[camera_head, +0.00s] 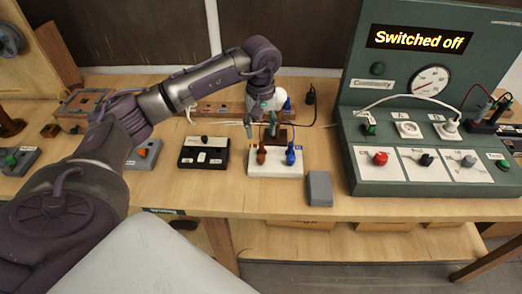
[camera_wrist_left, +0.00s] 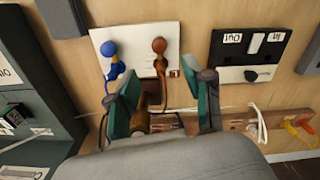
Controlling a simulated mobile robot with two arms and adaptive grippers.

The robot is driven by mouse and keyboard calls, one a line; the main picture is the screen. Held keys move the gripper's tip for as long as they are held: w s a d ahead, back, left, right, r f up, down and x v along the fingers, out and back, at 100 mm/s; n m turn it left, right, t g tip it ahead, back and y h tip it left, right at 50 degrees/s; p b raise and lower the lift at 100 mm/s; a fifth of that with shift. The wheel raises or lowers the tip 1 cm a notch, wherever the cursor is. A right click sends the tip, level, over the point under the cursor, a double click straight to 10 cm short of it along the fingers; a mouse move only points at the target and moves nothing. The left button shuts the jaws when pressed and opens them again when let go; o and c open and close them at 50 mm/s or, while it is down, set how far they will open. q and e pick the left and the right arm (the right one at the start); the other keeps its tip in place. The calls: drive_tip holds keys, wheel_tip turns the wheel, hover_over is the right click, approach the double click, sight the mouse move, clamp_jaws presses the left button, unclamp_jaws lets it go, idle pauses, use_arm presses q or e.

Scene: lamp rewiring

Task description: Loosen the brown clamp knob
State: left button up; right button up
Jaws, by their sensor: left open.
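The brown clamp knob (camera_head: 261,154) stands at the left of a white terminal block (camera_head: 275,171) on the bench. A blue clamp knob (camera_head: 290,155) stands to its right. In the left wrist view the brown knob (camera_wrist_left: 159,46) shows beyond the fingertips, with the blue knob (camera_wrist_left: 109,48) to its left. My left gripper (camera_head: 261,127) is open, just above and behind the brown knob in the head view, and its two fingers appear apart from it. In the left wrist view the open fingers (camera_wrist_left: 163,95) hold nothing visible. My right gripper is out of view.
A black switch box (camera_head: 203,152) is left of the white block, and a grey block (camera_head: 319,188) is to its right. The green control panel (camera_head: 420,190) stands further right, reading "Switched off". A brown wooden piece and wires lie behind the white block.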

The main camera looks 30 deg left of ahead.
sight(261, 155)
use_arm(q)
wheel_tip(261, 155, down, 10)
drive_tip(key=shift+r+p, duration=0.1)
drive_tip(key=shift+p, duration=1.15)
clamp_jaws()
